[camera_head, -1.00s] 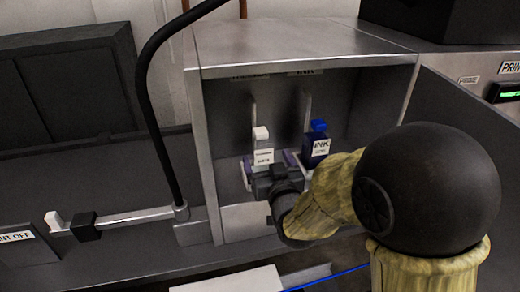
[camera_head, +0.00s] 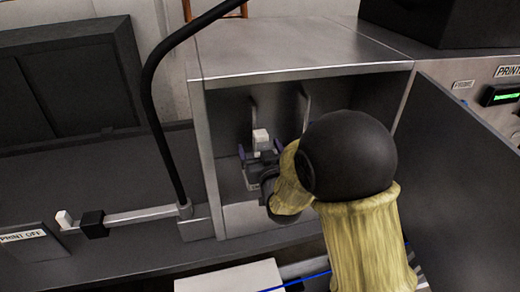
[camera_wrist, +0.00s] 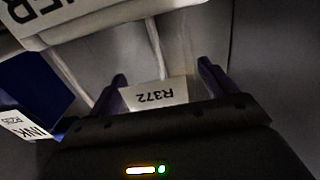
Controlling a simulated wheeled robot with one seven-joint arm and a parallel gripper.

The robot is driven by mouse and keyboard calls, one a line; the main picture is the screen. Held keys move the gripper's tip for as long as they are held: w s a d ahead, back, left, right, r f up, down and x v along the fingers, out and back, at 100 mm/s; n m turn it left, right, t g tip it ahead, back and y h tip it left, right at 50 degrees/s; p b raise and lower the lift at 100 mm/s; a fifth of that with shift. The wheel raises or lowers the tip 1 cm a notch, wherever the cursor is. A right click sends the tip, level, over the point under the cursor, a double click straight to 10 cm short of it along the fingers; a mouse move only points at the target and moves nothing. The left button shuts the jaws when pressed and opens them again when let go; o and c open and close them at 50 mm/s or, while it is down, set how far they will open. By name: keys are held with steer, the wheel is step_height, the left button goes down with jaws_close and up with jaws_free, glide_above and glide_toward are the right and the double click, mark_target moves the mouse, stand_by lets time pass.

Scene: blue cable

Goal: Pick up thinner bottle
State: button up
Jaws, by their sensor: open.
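The thinner bottle (camera_head: 261,138) stands upright inside the open metal cabinet in the head view; its white cap and upper part show above my gripper (camera_head: 259,158), and its lower part is partly hidden. My gripper is open, with a dark finger to each side of the bottle as far as I can tell. In the wrist view my gripper (camera_wrist: 162,74) shows two spread purple fingers, with a white label (camera_wrist: 157,94) reading R372 upside down between them. I cannot tell whether either finger touches the bottle.
The blue ink bottle (camera_wrist: 35,85) is close at the left in the wrist view; my arm hides it in the head view. The cabinet (camera_head: 300,72) has side walls and a roof close around. Its open door (camera_head: 455,170) stands at the right. A black hose (camera_head: 155,110) rises at the left.

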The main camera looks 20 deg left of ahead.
steer(key=shift+x, duration=0.9)
steer(key=shift+s, duration=0.1)
steer(key=shift+d, duration=0.2)
steer(key=shift+a, duration=0.1)
steer(key=c, duration=1.1)
step_height(320, 180, up, 10)
steer(key=b, duration=0.3)
steer(key=shift+b, duration=0.35)
